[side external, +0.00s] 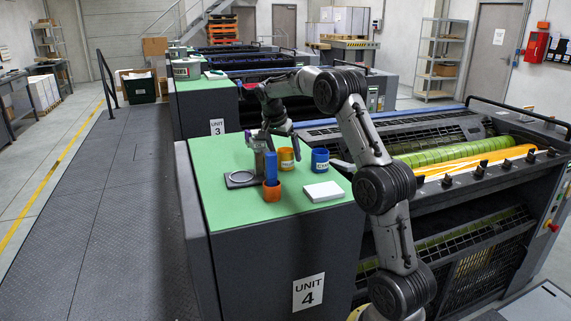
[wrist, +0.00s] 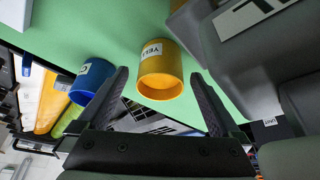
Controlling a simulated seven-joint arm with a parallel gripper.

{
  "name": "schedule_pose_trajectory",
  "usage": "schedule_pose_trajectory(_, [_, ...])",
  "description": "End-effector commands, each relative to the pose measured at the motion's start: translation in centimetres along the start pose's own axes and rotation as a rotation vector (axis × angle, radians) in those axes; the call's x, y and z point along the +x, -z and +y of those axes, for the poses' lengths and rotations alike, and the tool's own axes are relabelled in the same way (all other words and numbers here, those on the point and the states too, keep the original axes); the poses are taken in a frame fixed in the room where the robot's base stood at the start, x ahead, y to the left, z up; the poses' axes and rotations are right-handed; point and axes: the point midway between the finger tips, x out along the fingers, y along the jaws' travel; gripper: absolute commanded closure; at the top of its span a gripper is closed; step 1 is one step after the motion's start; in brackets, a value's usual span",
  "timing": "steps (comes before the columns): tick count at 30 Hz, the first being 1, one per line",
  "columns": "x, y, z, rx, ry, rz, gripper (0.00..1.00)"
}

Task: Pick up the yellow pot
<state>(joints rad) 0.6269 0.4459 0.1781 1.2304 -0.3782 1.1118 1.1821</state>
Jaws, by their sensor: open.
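The yellow pot (side external: 286,159) stands on the green top of unit 4, left of the blue pot (side external: 320,160). In the wrist view the yellow pot (wrist: 161,78), with a white label, appears between the fingertips of my gripper (wrist: 159,73). Green surface shows on both sides of it, and the fingers do not appear to touch it. In the side view my gripper (side external: 277,145) is over the green top, close to the yellow pot, with its fingers apart and empty. The exact height gap is hard to judge.
A white block (side external: 323,192) lies to the right. The blue pot (wrist: 92,82) also shows in the wrist view.

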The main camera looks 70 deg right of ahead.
Motion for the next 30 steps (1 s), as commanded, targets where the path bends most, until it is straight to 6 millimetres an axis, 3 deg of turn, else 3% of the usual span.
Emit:
schedule_pose_trajectory(5, [1.9, 0.0, 0.0, 0.001, -0.001, -0.001, 0.00])
schedule_pose_trajectory(13, [2.0, 0.0, 0.0, 0.001, 0.001, 0.000, 0.02])
schedule_pose_trajectory(27, [2.0, 0.0, 0.0, 0.001, 0.001, 0.000, 0.86])
schedule_pose_trajectory(30, [2.0, 0.0, 0.0, 0.001, 0.001, 0.000, 1.00])
